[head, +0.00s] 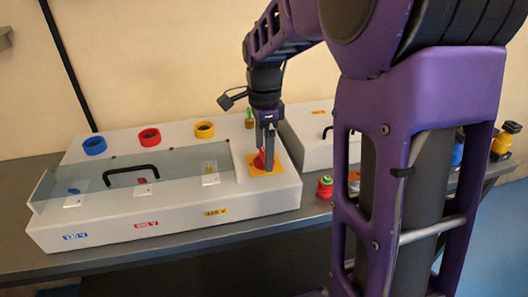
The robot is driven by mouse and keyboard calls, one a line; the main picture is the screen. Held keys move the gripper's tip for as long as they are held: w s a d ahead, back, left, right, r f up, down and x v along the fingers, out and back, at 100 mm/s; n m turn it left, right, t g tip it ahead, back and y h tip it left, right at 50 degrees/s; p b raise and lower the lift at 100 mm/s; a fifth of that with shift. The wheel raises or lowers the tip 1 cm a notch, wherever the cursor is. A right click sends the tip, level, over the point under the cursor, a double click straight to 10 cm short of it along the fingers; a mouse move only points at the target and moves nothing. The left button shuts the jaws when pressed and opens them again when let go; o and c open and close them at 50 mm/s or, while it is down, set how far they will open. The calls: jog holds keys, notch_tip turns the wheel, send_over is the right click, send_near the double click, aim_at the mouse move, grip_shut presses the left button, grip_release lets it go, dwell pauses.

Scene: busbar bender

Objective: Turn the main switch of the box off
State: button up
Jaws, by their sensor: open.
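The box (150,235) is a light grey case on a dark bench, with a clear cover and a black handle. Its main switch (260,162) is a red knob on a yellow plate (266,171) at the right end of the top. My gripper (265,160) points straight down over the switch, with its fingers at the red knob. The fingers partly hide the knob. I cannot tell whether they touch it, nor which way the knob is turned.
Blue (94,146), red (149,136) and yellow (204,130) rings sit along the back of the box. A second grey box (306,140) stands to the right. A red and green object (325,187) is on the bench. My arm hides part of the right side.

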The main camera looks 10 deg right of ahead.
jog(key=shift+f, duration=0.15)
jog(key=shift+c, duration=0.3)
jog(key=c, duration=1.3)
jog(key=shift+n, duration=0.4)
jog(key=n+p, duration=0.2)
jog(key=n, duration=0.1)
jog(key=n+p, duration=0.2)
jog(key=n, duration=0.3)
jog(key=n+p, duration=0.1)
jog(key=n, duration=0.3)
jog(key=shift+n+p, duration=0.3)
jog(key=shift+n, duration=0.1)
jog(key=n+p, duration=0.1)
jog(key=n, duration=0.3)
jog(key=shift+n, duration=0.3)
